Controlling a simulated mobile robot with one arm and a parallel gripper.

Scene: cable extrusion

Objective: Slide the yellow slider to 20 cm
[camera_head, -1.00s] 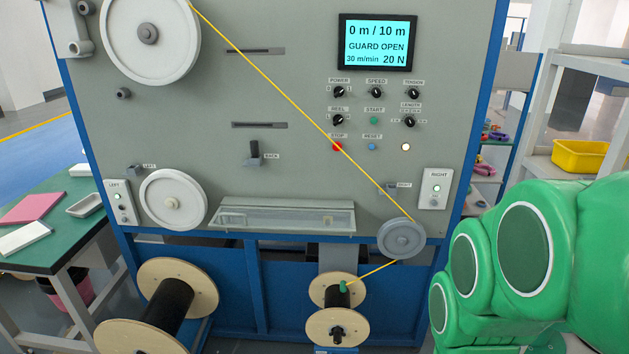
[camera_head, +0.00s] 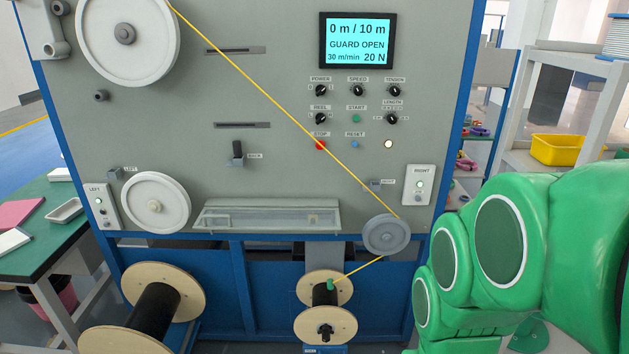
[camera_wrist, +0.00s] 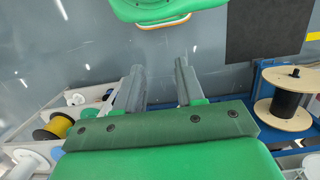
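I cannot make out a yellow slider for certain in either view. The grey machine panel (camera_head: 285,80) stands in front of me with two horizontal slots, an upper slot (camera_head: 235,50) and a lower slot (camera_head: 242,125). A clear-covered tray (camera_head: 266,215) at the panel's lower edge has a small tan piece (camera_head: 313,218) inside, too small to tell what it is. My gripper (camera_wrist: 160,68) shows in the wrist view with its two grey fingers apart and nothing between them. It is away from the panel, over the floor, and outside the head view.
A yellow cable (camera_head: 250,85) runs from the large upper wheel (camera_head: 125,70) to the small grey pulley (camera_head: 386,236), then to a spool (camera_head: 325,326). A green table (camera_head: 40,245) stands at left. A shelf with a yellow bin (camera_head: 568,150) stands at right.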

